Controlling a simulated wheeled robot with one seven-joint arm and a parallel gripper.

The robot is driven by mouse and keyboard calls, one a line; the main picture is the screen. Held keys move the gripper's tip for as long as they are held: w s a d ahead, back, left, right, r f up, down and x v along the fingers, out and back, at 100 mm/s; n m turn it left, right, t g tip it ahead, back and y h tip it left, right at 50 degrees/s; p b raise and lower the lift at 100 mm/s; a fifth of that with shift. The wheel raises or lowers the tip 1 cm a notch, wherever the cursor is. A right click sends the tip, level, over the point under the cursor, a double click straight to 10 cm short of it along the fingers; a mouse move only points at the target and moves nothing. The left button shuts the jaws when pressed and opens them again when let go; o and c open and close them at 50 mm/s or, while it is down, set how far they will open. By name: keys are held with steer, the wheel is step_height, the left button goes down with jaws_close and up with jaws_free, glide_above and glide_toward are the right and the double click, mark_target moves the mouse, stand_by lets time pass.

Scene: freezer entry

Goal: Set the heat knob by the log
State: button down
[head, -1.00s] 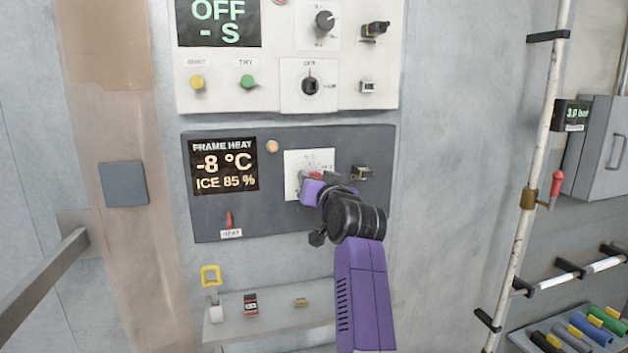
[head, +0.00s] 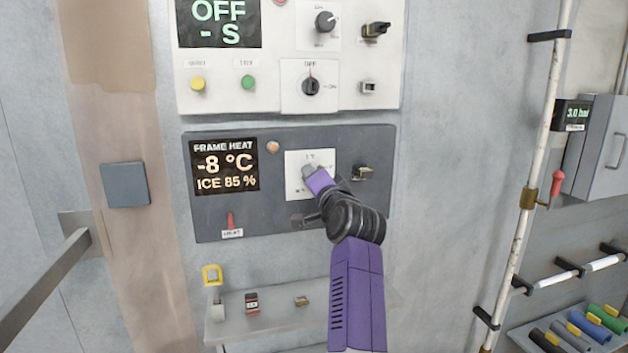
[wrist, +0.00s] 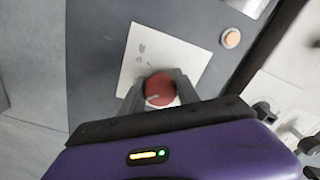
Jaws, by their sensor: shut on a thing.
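The heat knob is a round red knob (wrist: 159,90) on a white dial plate, seen in the wrist view. My gripper (wrist: 158,92) is shut on it, one dark finger on each side. In the head view my purple gripper (head: 309,174) covers the knob, and part of the white dial plate (head: 297,159) shows around it. The frame heat panel (head: 270,220) is dark grey. Its display (head: 224,167) reads FRAME HEAT, -8 °C, ICE 85 %. A red lever marked HEAT (head: 230,219) sits below the display. No log is recognisable in these views.
Right of the dial is a small metal latch (head: 363,172). Above is a white panel (head: 230,105) with knobs and buttons. Below, a small shelf (head: 270,328) holds a yellow padlock-like item (head: 212,274) and small objects. A metal bar (head: 45,280) juts in at left.

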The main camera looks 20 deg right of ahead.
steer(key=shift+d, duration=0.1)
stand_by(0.4)
steer(key=c, duration=0.9)
jaws_free()
steer(key=shift+s+f, duration=0.1)
steer(key=shift+s, duration=0.45)
steer(key=s+b, duration=0.2)
steer(key=s, duration=0.4)
steer(key=shift+s, duration=0.3)
